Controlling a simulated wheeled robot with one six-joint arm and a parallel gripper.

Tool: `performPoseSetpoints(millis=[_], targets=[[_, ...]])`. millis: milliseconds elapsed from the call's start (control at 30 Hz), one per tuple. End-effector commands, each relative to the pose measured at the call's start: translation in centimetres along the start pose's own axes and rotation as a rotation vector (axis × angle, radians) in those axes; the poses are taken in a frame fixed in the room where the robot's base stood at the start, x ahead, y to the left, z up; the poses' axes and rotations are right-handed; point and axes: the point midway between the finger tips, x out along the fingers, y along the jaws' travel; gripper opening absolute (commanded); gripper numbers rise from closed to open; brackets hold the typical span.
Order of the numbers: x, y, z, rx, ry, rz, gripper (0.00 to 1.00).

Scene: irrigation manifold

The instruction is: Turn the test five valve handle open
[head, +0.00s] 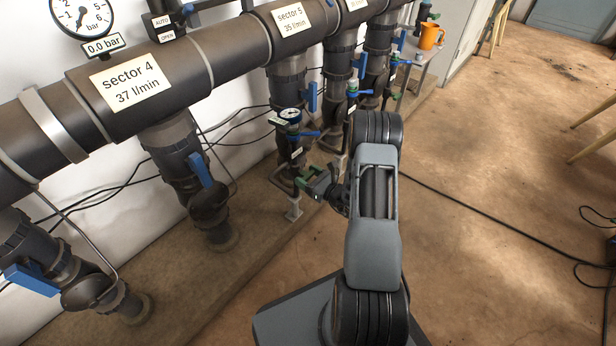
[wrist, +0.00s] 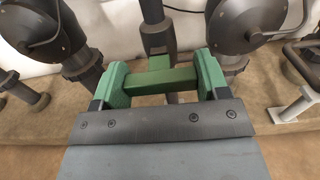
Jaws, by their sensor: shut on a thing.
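My gripper (head: 308,184) is low beside the thin pipe under the sector 5 part of the manifold. In the wrist view its two green fingers (wrist: 161,82) are closed on the ends of a green valve handle (wrist: 160,79). The handle bar lies crosswise between the fingers, across the line of the upright grey pipe behind it. A short green part joins the bar to the valve body. In the head view the handle is small and mostly hidden by the gripper. The small tags near it are too small to read.
Thicker pipes with blue handles (head: 201,170) stand to the left. An orange mug (head: 430,36) stands at the back. The floor (head: 500,200) to the right is mostly clear, with black cables.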

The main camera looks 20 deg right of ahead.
Motion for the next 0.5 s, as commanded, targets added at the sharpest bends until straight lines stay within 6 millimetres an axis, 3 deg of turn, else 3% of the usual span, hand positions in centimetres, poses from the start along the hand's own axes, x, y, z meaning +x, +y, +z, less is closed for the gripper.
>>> performPoseSetpoints(millis=[267, 500], targets=[[-0.01, -0.02, 0.15, 0.087, 0.000, 0.000, 0.44], [-0.04, -0.02, 0.21, 0.283, 0.002, -0.001, 0.44]])
